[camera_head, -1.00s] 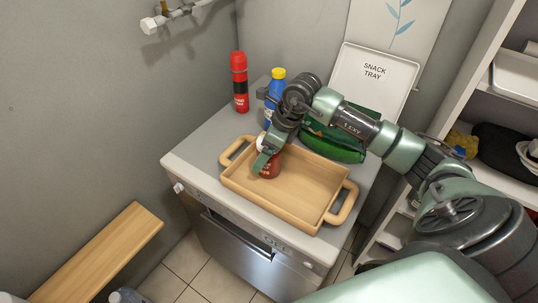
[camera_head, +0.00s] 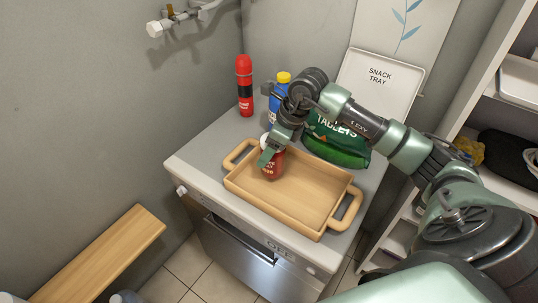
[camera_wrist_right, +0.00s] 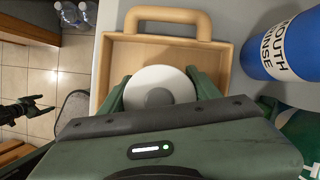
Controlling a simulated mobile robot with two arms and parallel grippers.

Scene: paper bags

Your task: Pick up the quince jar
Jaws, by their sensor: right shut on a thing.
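A red jar (camera_head: 271,170) with a white lid (camera_wrist_right: 158,87) is at the left part of the wooden tray in the head view. Its label is too small to read there. My right gripper (camera_head: 268,157) is shut on the jar, with a green finger on each side of the lid in the right wrist view. I cannot tell whether the jar's base touches the tray. A dark hand at the left edge of the right wrist view appears to be my left gripper (camera_wrist_right: 38,106), far from the jar; its opening is unclear.
The wooden tray (camera_head: 310,228) with two handles sits on a grey counter (camera_head: 205,150). A red bottle (camera_head: 244,85), a blue bottle (camera_head: 279,113) with a yellow cap, a green bag (camera_head: 340,157) and a white "snack tray" board (camera_head: 378,90) stand behind it. Shelves are at right.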

